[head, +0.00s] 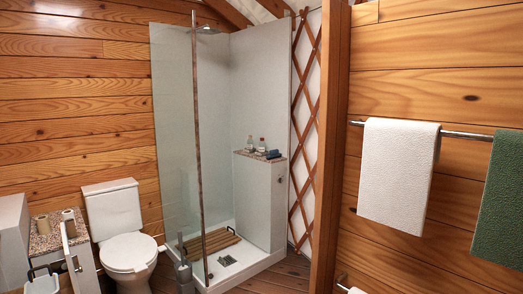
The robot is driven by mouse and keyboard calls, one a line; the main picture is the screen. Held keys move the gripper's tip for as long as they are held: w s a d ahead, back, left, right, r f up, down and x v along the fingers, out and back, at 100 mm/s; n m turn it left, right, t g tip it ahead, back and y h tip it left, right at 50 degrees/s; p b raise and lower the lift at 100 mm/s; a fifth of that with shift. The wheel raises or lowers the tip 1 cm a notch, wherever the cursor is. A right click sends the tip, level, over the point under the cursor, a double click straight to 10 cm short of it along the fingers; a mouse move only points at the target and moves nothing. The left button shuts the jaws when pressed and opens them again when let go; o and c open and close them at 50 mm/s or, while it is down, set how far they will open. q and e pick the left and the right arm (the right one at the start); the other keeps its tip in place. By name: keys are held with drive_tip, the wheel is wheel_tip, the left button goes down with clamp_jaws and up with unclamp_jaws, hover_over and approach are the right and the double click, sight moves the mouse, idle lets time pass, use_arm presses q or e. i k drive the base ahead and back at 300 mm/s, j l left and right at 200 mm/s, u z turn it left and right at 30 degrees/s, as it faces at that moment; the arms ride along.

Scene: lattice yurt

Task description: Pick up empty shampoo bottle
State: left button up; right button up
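Two small bottles stand upright on the stone-topped ledge (262,156) of the half wall in the shower. The left bottle (250,143) is pale, and the right bottle (262,145) has a bluish-grey lower part. They are small in the picture, so I cannot tell which is the shampoo bottle or whether either is empty. A dark blue item (272,154) lies at the ledge's right end. Neither of my grippers shows in the head view.
A glass panel (175,130) with a brown post borders the shower tray (250,255), which holds a wooden slatted mat (208,244). A toilet (125,250) and brush holder (184,275) stand left. A wooden partition (330,140) and towel rail (465,135) are right.

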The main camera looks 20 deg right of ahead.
sight(262, 145)
drive_tip(key=i+l+z, duration=0.1)
drive_tip(key=i, duration=0.3)
drive_tip(key=i+l, duration=0.25)
drive_tip(key=i+u, duration=0.2)
drive_tip(key=i, duration=0.6)
drive_tip(key=i+l+u, duration=0.2)
drive_tip(key=i, duration=0.65)
drive_tip(key=i+l+z, duration=0.15)
drive_tip(key=i+z, duration=0.75)
drive_tip(key=i+j+z, duration=0.25)
drive_tip(key=i+z, duration=0.2)
drive_tip(key=i, duration=0.05)
